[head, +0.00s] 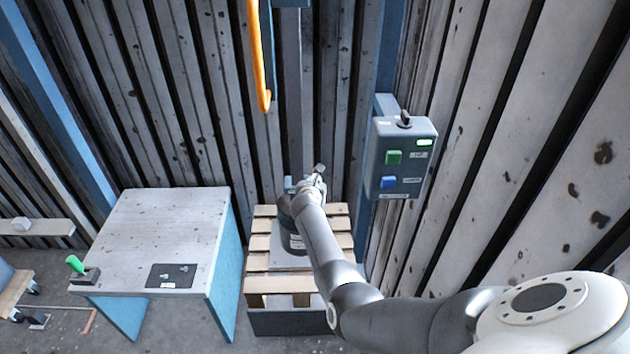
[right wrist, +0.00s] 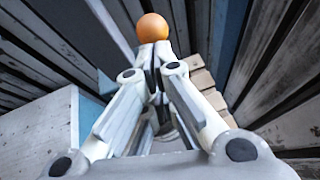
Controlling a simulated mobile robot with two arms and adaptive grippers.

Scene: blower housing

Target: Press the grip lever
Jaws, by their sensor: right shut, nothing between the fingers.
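A small lever with a green grip (head: 75,264) stands on a dark base at the left front corner of the grey-topped table. I cannot tell for certain that it is the grip lever. My right gripper (head: 318,171) is far to its right, over the pallet near the back wall. In the right wrist view its fingers (right wrist: 152,72) are together and empty. A round orange thing (right wrist: 152,28) shows just beyond the fingertips; I cannot tell whether they touch it. My left gripper is not in view.
A grey control box (head: 402,157) with green and blue buttons hangs at right. An orange pipe (head: 258,55) hangs above. A dark cylindrical housing (head: 291,228) on the wooden pallet (head: 262,243) is partly hidden by my arm. The table's top (head: 165,225) is mostly clear.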

